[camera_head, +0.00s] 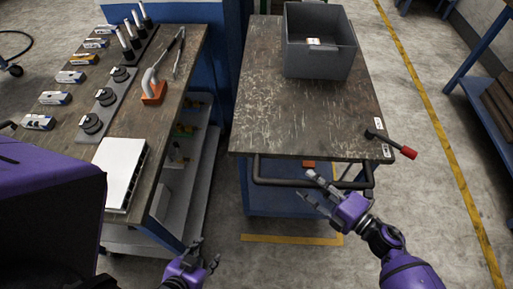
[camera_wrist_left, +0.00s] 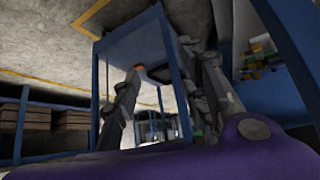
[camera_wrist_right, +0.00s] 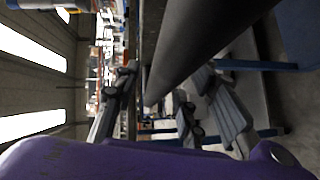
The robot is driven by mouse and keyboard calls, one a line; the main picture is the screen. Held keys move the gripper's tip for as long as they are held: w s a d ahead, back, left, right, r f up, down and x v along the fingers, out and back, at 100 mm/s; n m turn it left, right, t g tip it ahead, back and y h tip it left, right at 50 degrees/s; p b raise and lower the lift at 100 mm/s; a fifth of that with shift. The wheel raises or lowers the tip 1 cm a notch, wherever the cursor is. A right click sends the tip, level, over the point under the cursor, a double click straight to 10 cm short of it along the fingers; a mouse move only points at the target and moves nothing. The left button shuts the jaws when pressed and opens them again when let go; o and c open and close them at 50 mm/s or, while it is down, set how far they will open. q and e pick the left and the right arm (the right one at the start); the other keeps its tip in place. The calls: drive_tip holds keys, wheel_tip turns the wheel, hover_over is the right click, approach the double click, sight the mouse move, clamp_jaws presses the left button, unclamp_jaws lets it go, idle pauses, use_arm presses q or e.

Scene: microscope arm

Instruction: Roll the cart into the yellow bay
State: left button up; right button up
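The cart (camera_head: 270,110) has a worn wooden top and a blue frame, and stands in the middle of the head view. Its dark handle bar (camera_head: 300,183) runs along the near edge; a dark bar also crosses the right wrist view (camera_wrist_right: 190,45). My right gripper (camera_head: 308,187) is open, with its fingers close to the handle; I cannot tell if they touch it. My left gripper (camera_head: 207,254) is open and empty, low at the bench's near end. A yellow floor marking (camera_head: 290,239) forms a corner under the cart's near end; the rest is hidden.
A grey bin (camera_head: 318,60) sits on the cart, with a red-handled lever (camera_head: 405,151) at its near right corner. A tool-covered workbench (camera_head: 125,130) stands close on the left. A long yellow line (camera_head: 428,108) and blue shelving (camera_head: 485,115) are on the right.

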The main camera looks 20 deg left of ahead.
drive_tip(key=shift+s+d, duration=0.1)
use_arm(q)
drive_tip(key=w, duration=0.3)
drive_tip(key=shift+d+r+t, duration=0.25)
drive_tip(key=shift+r+t, duration=0.05)
drive_tip(key=shift+r, duration=0.05)
use_arm(e)
drive_tip(key=v, duration=1.1)
drive_tip(key=shift+s+d, duration=0.15)
drive_tip(key=shift+d, duration=0.2)
use_arm(q)
drive_tip(key=shift+s, duration=0.15)
use_arm(e)
drive_tip(key=shift+r, duration=0.1)
